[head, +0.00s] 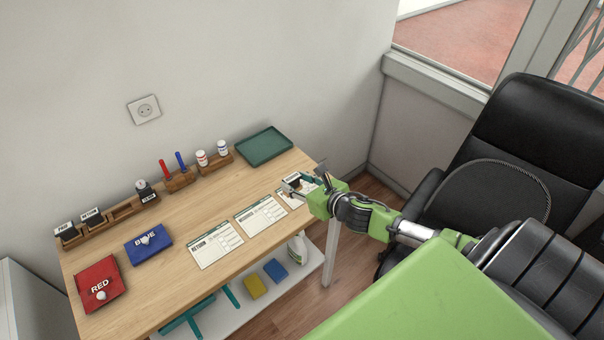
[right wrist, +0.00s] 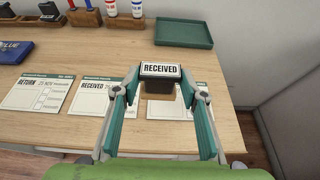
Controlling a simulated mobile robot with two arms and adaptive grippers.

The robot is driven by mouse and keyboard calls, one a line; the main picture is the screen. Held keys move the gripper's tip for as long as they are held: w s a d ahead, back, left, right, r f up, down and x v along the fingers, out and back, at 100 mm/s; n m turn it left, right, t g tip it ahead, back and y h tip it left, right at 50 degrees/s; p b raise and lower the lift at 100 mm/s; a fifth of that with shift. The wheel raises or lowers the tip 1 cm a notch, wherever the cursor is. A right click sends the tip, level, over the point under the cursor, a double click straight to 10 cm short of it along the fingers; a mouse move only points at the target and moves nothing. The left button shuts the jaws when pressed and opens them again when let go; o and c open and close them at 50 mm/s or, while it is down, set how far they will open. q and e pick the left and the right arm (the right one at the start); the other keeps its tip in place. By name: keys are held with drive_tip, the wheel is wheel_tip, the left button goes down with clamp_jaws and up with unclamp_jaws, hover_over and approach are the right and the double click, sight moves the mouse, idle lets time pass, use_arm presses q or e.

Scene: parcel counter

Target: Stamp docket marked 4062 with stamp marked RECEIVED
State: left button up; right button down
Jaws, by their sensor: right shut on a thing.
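My right gripper (head: 303,184) is shut on a black stamp (right wrist: 160,88) whose white label reads RECEIVED. In the right wrist view the stamp is upright between the fingertips (right wrist: 160,94), in front of the rightmost docket. Three white dockets lie in a row: left docket (head: 214,246), headed RETURN, middle docket (head: 261,216), headed RECEIVED in the right wrist view, and right docket (head: 286,197), partly hidden by my gripper and the stamp. Their small numbers are too blurred to read, so I cannot tell which is 4062. My left gripper is not in view.
A wooden rack (head: 108,219) at the back left holds other stamps and has an empty slot. A blue pad (head: 158,250) and red pad (head: 90,272) lie closed at the left. Pens, small bottles and a green tray (head: 264,143) stand behind. A black chair (head: 500,130) is at right.

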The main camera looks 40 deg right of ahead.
sight(301, 188)
drive_tip(key=shift+w+d+r, duration=0.15)
drive_tip(key=shift+d, duration=0.45)
drive_tip(key=shift+w+d+r, duration=0.1)
drive_tip(key=shift+d+r, duration=0.05)
drive_tip(key=shift+d, duration=0.4)
drive_tip(key=shift+f, duration=0.15)
drive_tip(key=shift+a+f+b, duration=0.1)
drive_tip(key=shift+f+b, duration=0.45)
drive_tip(key=shift+b, duration=0.25)
wheel_tip(301, 188, down, 4)
drive_tip(key=b, duration=0.3)
drive_tip(key=shift+r, duration=0.25)
drive_tip(key=shift+f, duration=0.2)
drive_tip(key=shift+s+f+b, duration=0.15)
drive_tip(key=shift+f+b, duration=0.3)
